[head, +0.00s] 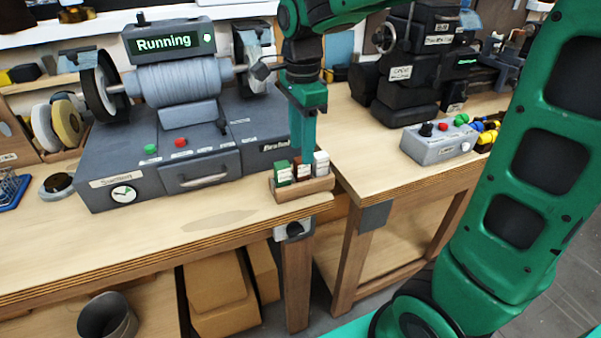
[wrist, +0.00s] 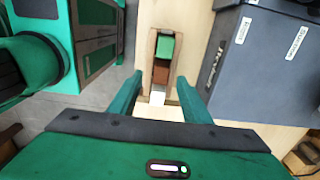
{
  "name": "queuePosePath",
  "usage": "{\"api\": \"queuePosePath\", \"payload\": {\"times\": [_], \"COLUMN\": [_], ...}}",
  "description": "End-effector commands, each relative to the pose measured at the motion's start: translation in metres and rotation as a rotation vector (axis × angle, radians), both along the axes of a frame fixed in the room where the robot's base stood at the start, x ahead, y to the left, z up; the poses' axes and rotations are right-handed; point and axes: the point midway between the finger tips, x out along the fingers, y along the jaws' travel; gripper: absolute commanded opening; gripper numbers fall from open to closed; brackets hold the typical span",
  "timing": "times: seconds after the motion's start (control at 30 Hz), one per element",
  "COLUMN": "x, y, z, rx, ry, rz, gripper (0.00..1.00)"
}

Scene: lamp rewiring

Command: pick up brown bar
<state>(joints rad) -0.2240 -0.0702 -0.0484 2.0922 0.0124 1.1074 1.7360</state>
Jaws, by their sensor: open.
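The brown bar (head: 302,169) stands in a small wooden holder (head: 304,190) between a green bar (head: 283,173) and a white bar (head: 321,164), at the bench's right front corner. In the wrist view the brown bar (wrist: 160,73) is the middle block, with the green bar (wrist: 165,47) above it and the white bar (wrist: 157,96) below. My gripper (head: 302,152) points down just above the holder. In the wrist view its fingers (wrist: 160,77) are apart and empty, one on each side of the row. I cannot tell how far above the brown bar the fingertips are.
The grey polishing machine (head: 190,150) marked "Running" stands close to the left of the holder. A grey control box (head: 440,142) and a black machine (head: 408,75) sit on the right bench. A gap separates the two benches. Bare wood lies in front of the machine.

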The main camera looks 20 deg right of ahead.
Motion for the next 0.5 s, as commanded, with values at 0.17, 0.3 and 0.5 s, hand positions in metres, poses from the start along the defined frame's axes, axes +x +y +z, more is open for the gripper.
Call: {"api": "queuePosePath", "payload": {"times": [0.17, 0.3, 0.5], "x": [0.002, 0.003, 0.004], "y": [-0.001, -0.002, -0.002], "z": [-0.02, -0.04, -0.051], "rx": [0.0, 0.0, 0.0], "ry": [0.003, 0.003, -0.001], "rz": [0.001, 0.002, 0.001], "gripper": [0.44, 0.44, 0.44]}}
